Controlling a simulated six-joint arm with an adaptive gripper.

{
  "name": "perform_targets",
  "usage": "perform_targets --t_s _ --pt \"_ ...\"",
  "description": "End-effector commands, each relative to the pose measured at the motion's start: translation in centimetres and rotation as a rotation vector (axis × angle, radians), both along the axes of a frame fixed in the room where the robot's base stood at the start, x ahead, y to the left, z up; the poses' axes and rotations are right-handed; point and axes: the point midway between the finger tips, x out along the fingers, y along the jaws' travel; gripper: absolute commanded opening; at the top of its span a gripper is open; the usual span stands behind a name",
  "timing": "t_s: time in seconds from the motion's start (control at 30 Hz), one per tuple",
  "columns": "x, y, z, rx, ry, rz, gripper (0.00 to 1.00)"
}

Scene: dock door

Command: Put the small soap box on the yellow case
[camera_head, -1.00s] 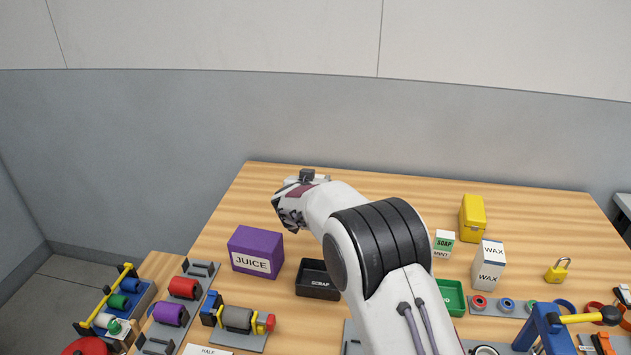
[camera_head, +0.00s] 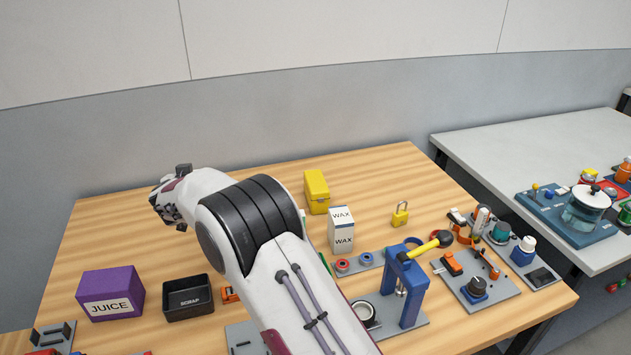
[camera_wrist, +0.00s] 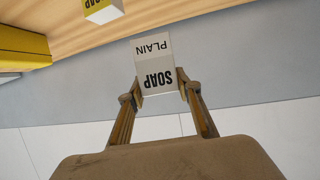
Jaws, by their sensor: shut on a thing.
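My gripper (camera_wrist: 160,90) is shut on a small white and grey soap box (camera_wrist: 152,62) in the wrist view. The box reads SOAP and PLAIN, upside down in the picture, and is held clear of the table. In the head view my wrist is over the table's back left, and its fingers and the held box cannot be made out. The yellow case (camera_head: 316,194) stands on the table right of my arm, apart from the gripper. A second soap box (camera_wrist: 103,10) with a yellow band shows at the wrist view's top. A large yellow thing (camera_wrist: 22,42) is at its left; I cannot tell whether it is the case.
A white WAX box (camera_head: 341,230) stands in front of the yellow case. A yellow padlock (camera_head: 400,214) is to its right. A purple JUICE box (camera_head: 110,292) and black SCRAP tray (camera_head: 188,297) are at front left. Bare table lies behind the padlock.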

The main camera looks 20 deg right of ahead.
Motion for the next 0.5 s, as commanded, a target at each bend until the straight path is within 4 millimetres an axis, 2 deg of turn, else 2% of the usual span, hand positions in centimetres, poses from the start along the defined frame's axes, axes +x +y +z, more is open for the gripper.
perform_targets --t_s 0.03,0.3,0.5 --pt "0.4 -1.9 0.6 0.001 -0.003 -0.022 0.10" --pt "1.7 -10.9 2.5 0.000 -0.002 -0.115 0.10" --pt "1.9 -17.6 3.9 0.000 -0.001 -0.179 0.10"
